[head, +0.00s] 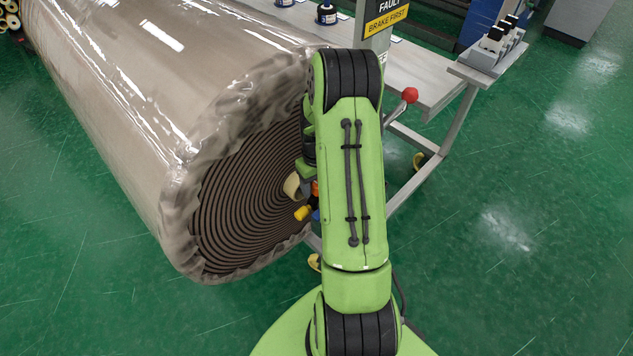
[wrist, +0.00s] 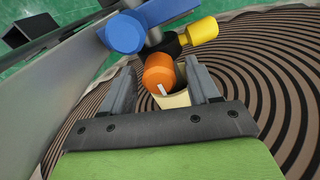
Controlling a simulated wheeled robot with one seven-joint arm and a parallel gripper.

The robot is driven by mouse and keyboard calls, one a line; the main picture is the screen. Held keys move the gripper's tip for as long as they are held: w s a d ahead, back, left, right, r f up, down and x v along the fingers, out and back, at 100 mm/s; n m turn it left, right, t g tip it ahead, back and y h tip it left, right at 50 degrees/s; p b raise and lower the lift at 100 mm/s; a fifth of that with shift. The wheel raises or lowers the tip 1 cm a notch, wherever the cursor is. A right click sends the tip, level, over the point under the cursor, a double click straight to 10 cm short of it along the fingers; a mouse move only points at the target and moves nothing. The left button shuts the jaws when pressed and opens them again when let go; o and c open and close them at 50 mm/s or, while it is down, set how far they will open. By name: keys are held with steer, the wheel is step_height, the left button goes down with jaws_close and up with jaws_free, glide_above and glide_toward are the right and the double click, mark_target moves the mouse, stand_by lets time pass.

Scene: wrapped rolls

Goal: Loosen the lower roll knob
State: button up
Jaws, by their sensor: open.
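An orange knob (wrist: 159,73) with a white mark is between the two fingers of my open gripper (wrist: 161,82) in the wrist view. Gaps show on both sides; whether a finger touches it is unclear. A yellow knob (wrist: 201,31) and a blue knob (wrist: 126,34) sit just beyond it on a dark hub. None is labelled, so which is the lower roll knob cannot be told. In the head view a sliver of orange (head: 315,188), the yellow knob (head: 302,213) and some blue (head: 316,215) show beside my arm, which hides most of my gripper.
A large wrapped roll (head: 150,100) lies left, its coiled end (head: 240,210) close beside the knobs. A beige core edge (wrist: 178,99) is near the right finger. A grey plate (wrist: 60,95) stands left in the wrist view. A red-balled lever (head: 410,95) and metal frame (head: 462,125) are right.

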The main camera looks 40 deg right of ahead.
mark_target(316, 183)
step_height(316, 183, up, 16)
steer(key=p, duration=0.3)
steer(key=shift+f, duration=0.15)
